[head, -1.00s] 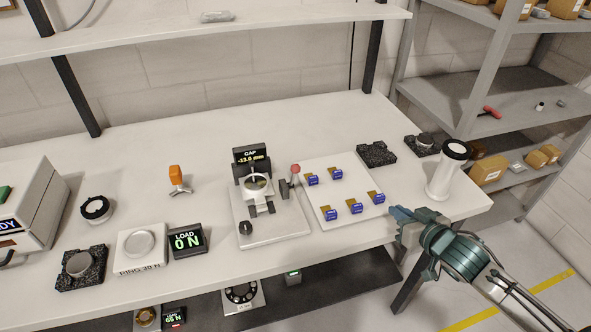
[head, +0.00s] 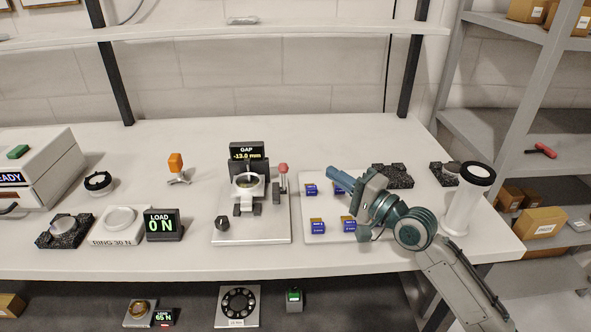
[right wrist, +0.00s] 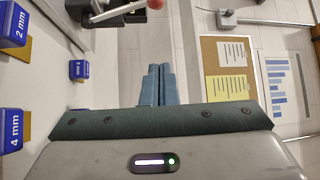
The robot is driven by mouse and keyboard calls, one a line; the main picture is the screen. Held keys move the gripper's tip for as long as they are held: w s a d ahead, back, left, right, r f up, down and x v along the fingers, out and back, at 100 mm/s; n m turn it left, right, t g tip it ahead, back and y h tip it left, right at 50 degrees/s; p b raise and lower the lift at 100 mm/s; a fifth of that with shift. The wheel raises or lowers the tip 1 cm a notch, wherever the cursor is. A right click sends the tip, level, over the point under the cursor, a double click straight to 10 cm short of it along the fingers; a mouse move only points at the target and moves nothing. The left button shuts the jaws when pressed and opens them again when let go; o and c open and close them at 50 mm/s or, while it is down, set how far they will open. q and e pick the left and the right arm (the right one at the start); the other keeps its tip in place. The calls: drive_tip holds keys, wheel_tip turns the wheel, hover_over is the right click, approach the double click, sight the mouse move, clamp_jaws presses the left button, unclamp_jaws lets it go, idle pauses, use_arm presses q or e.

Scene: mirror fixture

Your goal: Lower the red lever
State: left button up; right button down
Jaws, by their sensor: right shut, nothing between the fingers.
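The red lever (head: 282,169) is a red knob on a short upright arm at the right side of the mirror fixture (head: 250,232). The fixture's display (head: 247,153) reads GAP -13.0 mm. The red knob also shows at the top of the right wrist view (right wrist: 155,4). My right gripper (head: 334,174) is shut and empty, above the white board of blue blocks, to the right of the lever and apart from it. Its closed fingers also show in the right wrist view (right wrist: 156,84). My left gripper is not in view.
The white board (head: 312,262) holds several blue-labelled blocks beneath my right arm. Left of the fixture stand a load display (head: 164,225), a ring plate (head: 119,219) and an orange-topped stand (head: 176,165). A white cylinder (head: 462,210) stands at the table's right end.

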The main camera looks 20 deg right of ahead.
sight(284, 178)
drive_tip(key=shift+a, duration=0.1)
use_arm(q)
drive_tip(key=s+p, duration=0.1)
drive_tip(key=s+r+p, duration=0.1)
drive_tip(key=p, duration=0.1)
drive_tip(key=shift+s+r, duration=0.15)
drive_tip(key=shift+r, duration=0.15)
use_arm(e)
drive_tip(key=w+a, duration=0.6)
drive_tip(key=a, duration=0.1)
drive_tip(key=shift+r, duration=0.3)
drive_tip(key=shift+s, duration=0.1)
